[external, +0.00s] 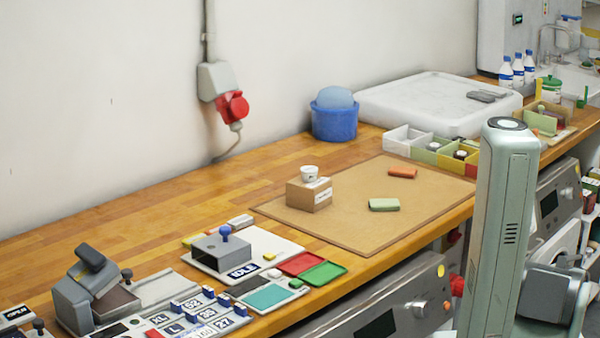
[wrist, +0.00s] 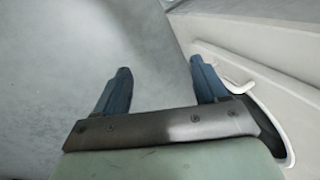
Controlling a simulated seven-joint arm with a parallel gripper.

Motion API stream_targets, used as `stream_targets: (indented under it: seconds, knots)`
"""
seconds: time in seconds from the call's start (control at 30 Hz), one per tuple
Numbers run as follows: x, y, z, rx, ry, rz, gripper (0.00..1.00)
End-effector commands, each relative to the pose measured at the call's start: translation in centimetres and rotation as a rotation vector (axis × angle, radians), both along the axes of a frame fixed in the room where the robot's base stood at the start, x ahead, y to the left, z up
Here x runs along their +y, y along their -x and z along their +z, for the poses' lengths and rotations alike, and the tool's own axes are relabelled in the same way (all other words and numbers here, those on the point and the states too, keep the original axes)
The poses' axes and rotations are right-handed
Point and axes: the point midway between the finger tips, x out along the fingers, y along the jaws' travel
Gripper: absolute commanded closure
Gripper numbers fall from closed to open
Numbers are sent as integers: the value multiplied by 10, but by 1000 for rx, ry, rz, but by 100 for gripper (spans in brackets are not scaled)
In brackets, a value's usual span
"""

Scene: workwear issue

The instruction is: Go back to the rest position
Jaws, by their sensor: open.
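My gripper (wrist: 160,88) shows in the wrist view with its two blue fingers spread apart and nothing between them. Behind the fingers are a plain grey surface and a pale rounded panel edge. In the external view my pale green arm stands upright at the right front, in front of the workbench. My gripper cannot be made out there. On the bench, a brown mat (external: 345,225) carries a small cardboard box (external: 309,196) with a white cup (external: 309,173) on top. An orange block (external: 402,172) and a green block (external: 384,205) lie apart on the mat.
A stamping device (external: 222,247), red tray (external: 299,263) and green tray (external: 324,273) stand at the front left. A divided bin (external: 405,141), blue tub (external: 334,118) and white slab (external: 425,98) stand farther back. Bare bench lies left of the mat.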

Motion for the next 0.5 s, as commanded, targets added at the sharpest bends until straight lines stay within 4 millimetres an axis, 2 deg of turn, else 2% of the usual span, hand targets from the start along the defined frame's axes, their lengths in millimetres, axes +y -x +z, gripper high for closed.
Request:
stream_targets:
  seconds: [0.03, 0.2, 0.37, 0.5]
  knots:
    - [30, 16, -12, 35, -3, 57, 28]
    - [110, 66, -47, 144, -5, 256, 28]
    - [173, 124, -72, 249, -7, 448, 28]
    - [218, 180, -86, 340, -9, 616, 28]
